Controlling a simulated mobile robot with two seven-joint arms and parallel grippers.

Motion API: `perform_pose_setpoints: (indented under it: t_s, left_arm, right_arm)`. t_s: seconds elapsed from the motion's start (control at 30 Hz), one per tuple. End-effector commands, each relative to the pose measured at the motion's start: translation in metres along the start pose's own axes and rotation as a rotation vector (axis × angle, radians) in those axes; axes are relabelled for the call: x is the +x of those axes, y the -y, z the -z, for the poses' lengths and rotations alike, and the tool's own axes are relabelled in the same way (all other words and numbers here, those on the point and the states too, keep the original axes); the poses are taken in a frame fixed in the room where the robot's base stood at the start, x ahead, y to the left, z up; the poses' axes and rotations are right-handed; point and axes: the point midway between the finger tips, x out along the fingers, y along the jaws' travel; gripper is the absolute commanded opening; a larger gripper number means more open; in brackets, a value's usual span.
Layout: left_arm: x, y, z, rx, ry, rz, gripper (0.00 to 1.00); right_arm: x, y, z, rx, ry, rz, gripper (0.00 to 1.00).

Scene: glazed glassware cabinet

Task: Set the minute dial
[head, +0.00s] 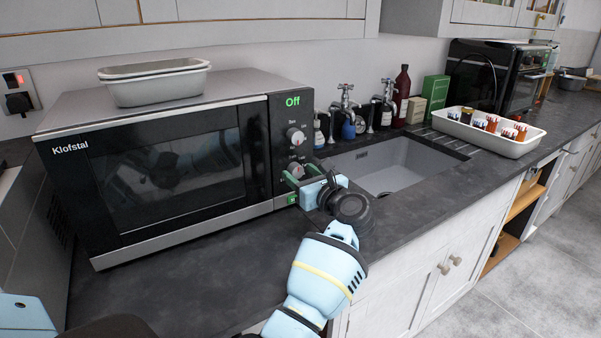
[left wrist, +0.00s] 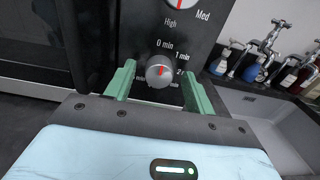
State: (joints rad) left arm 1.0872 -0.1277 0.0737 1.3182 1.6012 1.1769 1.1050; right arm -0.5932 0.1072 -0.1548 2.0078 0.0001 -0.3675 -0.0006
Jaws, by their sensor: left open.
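The microwave (head: 180,160) stands on the dark counter, and its display reads "Off" in green. The minute dial (head: 296,170) is the lower silver knob on its black panel. In the left wrist view the minute dial (left wrist: 159,71) has a red mark pointing roughly up, near "0 min"; the exact setting is hard to read. My left gripper (head: 300,176) is at the panel. Its green fingers are open, one on each side of the dial in the left wrist view (left wrist: 159,85); I cannot tell whether they touch it. My right gripper is not in view.
The power dial (head: 296,136), marked "Med" and "High", sits just above. A white dish (head: 155,84) rests on the microwave. A sink (head: 385,165) with taps and bottles lies to the right, then a white tray (head: 530,145) of small items. The front counter is clear.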

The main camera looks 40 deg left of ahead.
Motion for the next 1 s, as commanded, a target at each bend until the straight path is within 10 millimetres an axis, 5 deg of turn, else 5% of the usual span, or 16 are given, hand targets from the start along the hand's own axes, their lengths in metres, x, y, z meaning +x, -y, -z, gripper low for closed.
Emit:
perform_pose_setpoints:
  t_s: [0.33,0.67,1.0]
  left_arm:
    - [0.0051,-0.0001,0.0004,0.000,-0.001,0.000,0.54]
    - [0.0049,-0.0001,0.0002,0.000,0.000,0.000,0.12]
    - [0.0048,0.0002,-0.0004,0.045,-0.002,0.001,0.10]
  right_arm:
    - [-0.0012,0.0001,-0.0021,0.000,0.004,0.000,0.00]
    - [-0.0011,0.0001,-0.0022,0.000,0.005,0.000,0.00]
    - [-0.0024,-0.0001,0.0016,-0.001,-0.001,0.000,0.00]
